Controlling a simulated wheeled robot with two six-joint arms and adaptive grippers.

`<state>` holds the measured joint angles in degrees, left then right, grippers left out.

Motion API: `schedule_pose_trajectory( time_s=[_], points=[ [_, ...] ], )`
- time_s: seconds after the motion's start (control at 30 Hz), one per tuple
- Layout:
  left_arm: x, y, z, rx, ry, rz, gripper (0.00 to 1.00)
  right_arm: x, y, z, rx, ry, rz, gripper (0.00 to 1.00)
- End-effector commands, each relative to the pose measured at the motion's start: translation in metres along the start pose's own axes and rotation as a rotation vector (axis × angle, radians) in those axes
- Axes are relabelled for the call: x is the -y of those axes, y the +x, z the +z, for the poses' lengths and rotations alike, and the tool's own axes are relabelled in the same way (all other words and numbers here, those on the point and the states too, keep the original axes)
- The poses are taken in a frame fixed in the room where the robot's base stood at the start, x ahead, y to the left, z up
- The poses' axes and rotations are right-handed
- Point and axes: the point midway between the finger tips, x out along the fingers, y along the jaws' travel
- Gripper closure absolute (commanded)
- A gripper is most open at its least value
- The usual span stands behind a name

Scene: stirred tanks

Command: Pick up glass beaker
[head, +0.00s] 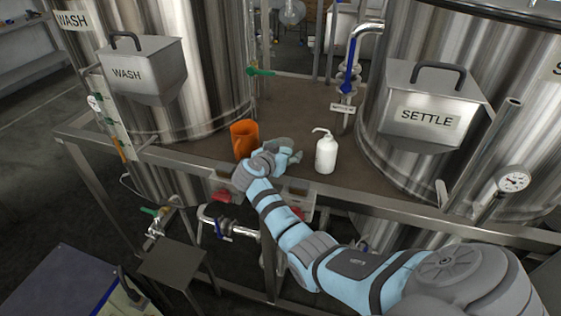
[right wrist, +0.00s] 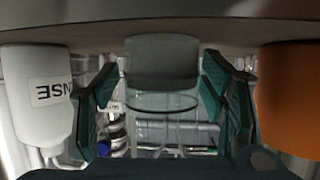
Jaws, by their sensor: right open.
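The glass beaker (right wrist: 163,101) is clear with a grey lower part. It stands between the open fingers of my right gripper (right wrist: 160,92) in the right wrist view, where the scene appears upside down. I see a gap on each side, with no finger clearly closed on it. In the head view my right gripper (head: 286,156) is low over the brown deck, between the orange jug and the white bottle. There the beaker is hard to tell apart from the gripper. My left gripper is not in view.
The orange jug (head: 244,138) stands close on the left and a white squeeze bottle (head: 326,154) close on the right. Steel tanks with WASH (head: 143,70) and SETTLE (head: 427,112) boxes flank the deck (head: 205,149). A metal rail (head: 180,160) runs along its front edge.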

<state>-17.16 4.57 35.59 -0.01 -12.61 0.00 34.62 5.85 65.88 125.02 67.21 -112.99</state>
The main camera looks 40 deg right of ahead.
Motion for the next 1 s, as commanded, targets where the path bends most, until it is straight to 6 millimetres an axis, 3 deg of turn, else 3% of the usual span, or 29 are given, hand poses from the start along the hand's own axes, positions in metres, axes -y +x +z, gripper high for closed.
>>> schedule_pose_trajectory(
  time_s=[0.03,0.23,0.57,0.83,1.0],
  points=[
    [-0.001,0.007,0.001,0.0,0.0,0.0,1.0,-0.001,0.004,0.004,-0.001,0.001,0.0,0.35],
    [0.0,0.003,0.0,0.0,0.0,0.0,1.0,-0.005,0.005,-0.002,-0.001,0.002,0.006,0.36],
    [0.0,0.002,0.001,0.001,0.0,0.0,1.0,-0.006,0.004,-0.002,-0.001,0.002,0.007,0.89],
    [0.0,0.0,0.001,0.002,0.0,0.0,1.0,-0.004,0.002,-0.007,-0.002,0.003,0.003,0.91],
    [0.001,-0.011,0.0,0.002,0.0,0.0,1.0,-0.003,-0.013,-0.043,-0.004,0.007,0.003,0.91]
  ],
)
